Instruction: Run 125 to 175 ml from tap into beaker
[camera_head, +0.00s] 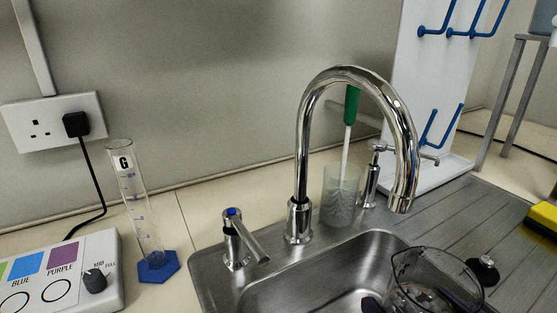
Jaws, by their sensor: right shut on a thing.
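The chrome tap (306,130) arches over the sink, and its spout end (400,204) points down. I see no stream of water below it. A lever handle with a blue mark (240,238) stands left of the tap. The clear glass beaker (440,278) is at the bottom right, over the sink's right side, below and slightly right of the spout. It looks tilted, and I cannot tell whether it holds water. My right gripper (408,302) is shut on the beaker at the bottom edge, mostly cut off, with a dark part showing. My left gripper is not in view.
A brush stands in a frosted cup (340,195) behind the tap, next to a small tap (372,172). A measuring cylinder (137,205) and a control box (65,277) are at left. A black plug (487,272) and a yellow sponge (543,216) are at right on the drainer (460,222).

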